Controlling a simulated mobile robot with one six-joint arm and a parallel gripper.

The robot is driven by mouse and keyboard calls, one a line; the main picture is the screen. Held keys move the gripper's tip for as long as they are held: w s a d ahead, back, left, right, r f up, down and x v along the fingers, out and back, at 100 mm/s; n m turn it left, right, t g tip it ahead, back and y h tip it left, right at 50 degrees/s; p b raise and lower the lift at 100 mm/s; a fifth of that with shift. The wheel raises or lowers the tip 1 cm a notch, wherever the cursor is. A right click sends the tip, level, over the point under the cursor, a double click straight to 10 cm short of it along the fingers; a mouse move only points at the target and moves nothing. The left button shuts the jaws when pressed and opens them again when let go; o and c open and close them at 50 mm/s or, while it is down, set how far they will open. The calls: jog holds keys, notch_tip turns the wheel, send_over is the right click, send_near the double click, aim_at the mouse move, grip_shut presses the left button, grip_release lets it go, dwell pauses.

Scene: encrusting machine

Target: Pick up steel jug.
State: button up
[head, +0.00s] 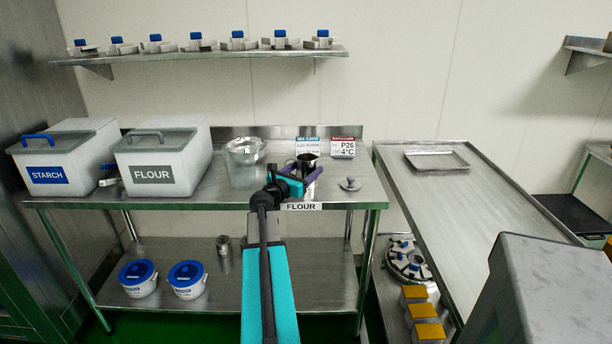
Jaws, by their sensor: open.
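A small dark steel jug (308,161) stands on the steel table with the FLOUR label, in front of two wall signs. My gripper (307,173) is at the jug, its purple fingers open, low at the jug's near side. The jug's lower part is hidden behind the fingers. Whether the fingers touch the jug cannot be told from this view.
A clear container (244,165) stands close left of my gripper, with the FLOUR bin (163,160) and STARCH bin (68,160) further left. A small lid-like steel piece (350,184) lies to the right.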

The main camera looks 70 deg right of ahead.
jog(key=shift+s+d+f+p, duration=0.1)
jog(key=shift+s+d+p, duration=0.05)
jog(key=shift+d, duration=0.7)
jog(key=shift+s+d+r+p, duration=0.1)
jog(key=shift+s+d+p, duration=0.1)
jog(key=shift+d, duration=0.65)
jog(key=shift+s+d+f+p, duration=0.1)
jog(key=shift+s+d+p, duration=0.05)
jog(key=shift+d, duration=0.7)
jog(key=c, duration=1.1)
